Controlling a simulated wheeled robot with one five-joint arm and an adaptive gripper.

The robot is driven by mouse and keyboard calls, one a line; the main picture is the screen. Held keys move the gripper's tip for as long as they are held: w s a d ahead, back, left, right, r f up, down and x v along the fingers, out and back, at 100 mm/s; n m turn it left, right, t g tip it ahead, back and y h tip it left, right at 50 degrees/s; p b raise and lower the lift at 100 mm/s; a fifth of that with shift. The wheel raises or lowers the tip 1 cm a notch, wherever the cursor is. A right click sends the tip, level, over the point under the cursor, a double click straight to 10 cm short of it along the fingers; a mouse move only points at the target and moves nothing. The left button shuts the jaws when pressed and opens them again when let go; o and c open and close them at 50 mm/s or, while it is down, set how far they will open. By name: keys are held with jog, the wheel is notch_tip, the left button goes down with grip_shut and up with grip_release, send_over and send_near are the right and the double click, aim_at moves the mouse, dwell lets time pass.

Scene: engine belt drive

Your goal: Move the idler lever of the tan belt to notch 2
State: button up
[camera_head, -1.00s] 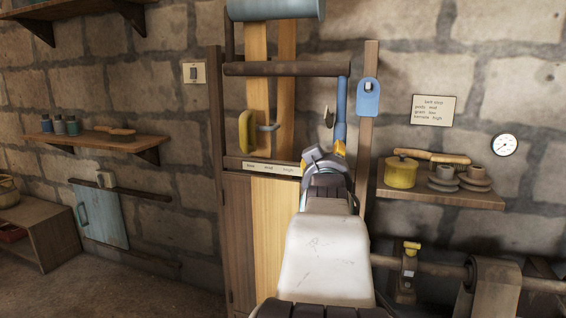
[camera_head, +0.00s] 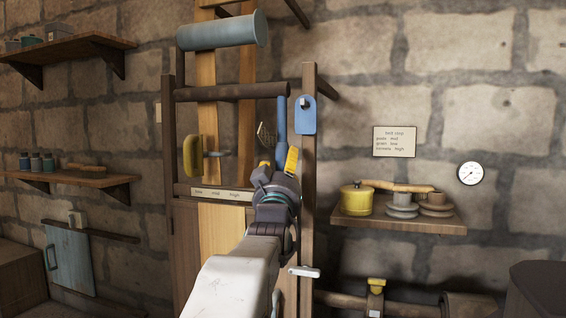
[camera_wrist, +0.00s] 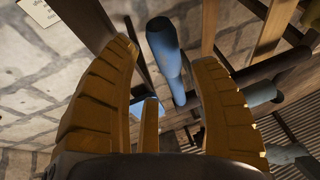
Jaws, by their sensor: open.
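The tan belt (camera_head: 208,110) runs vertically inside a dark wooden frame, with a second tan strip behind it. A blue bar (camera_head: 282,118) hangs down from the brown cross roller at the frame's right side; I cannot tell for sure whether it is the idler lever. A yellow pad on a grey arm (camera_head: 193,156) sits beside the belt. A label strip (camera_head: 216,194) with several words lies below it. My gripper (camera_head: 278,162) is open and empty at the blue bar's lower end. In the wrist view the blue bar (camera_wrist: 166,55) shows beyond and between my spread fingers (camera_wrist: 165,100).
A blue tag (camera_head: 305,115) hangs on the right post. A white handle (camera_head: 304,272) sticks out lower on that post. A shelf (camera_head: 400,222) with a yellow pot (camera_head: 356,199) and stacked dishes is to the right. A written card (camera_head: 394,141) hangs above it.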

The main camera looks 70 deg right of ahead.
aim_at(286, 159)
jog(key=shift+b+x, duration=0.9)
jog(key=shift+x, duration=1.8)
jog(key=shift+o, duration=0.2)
